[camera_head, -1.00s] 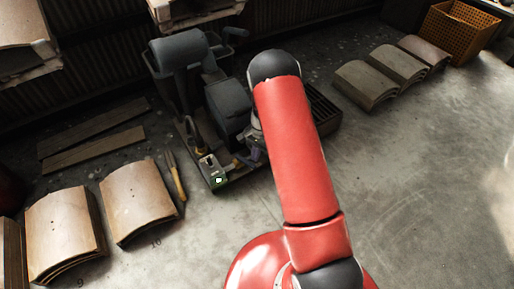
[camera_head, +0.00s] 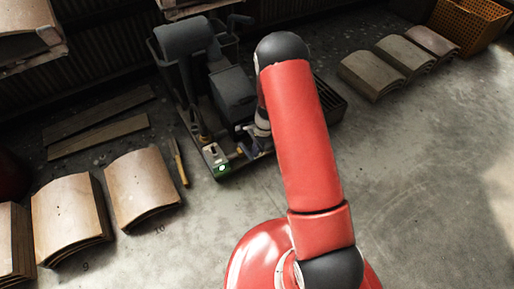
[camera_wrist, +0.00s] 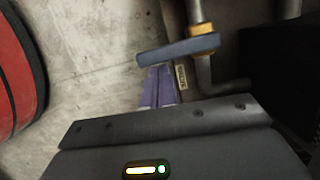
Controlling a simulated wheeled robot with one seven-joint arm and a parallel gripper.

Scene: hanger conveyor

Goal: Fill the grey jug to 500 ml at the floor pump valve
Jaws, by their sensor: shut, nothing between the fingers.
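In the wrist view a blue-grey lever (camera_wrist: 178,50) crosses a brass valve fitting (camera_wrist: 201,28) on a pipe. My gripper (camera_wrist: 158,70) is shut and empty; its narrow purplish fingers point just below the lever. Whether they touch it I cannot tell. A small dark label (camera_wrist: 182,78) shows beside the fingers. My red arm hides most of the gripper there. I cannot make out the grey jug in either view.
Curved tile stacks (camera_head: 68,215) and (camera_head: 142,185) lie at lower left. A yellow-handled tool (camera_head: 179,162) lies left of the pump. More tiles (camera_head: 372,75) and an orange crate (camera_head: 468,22) are at upper right. The floor at right is clear.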

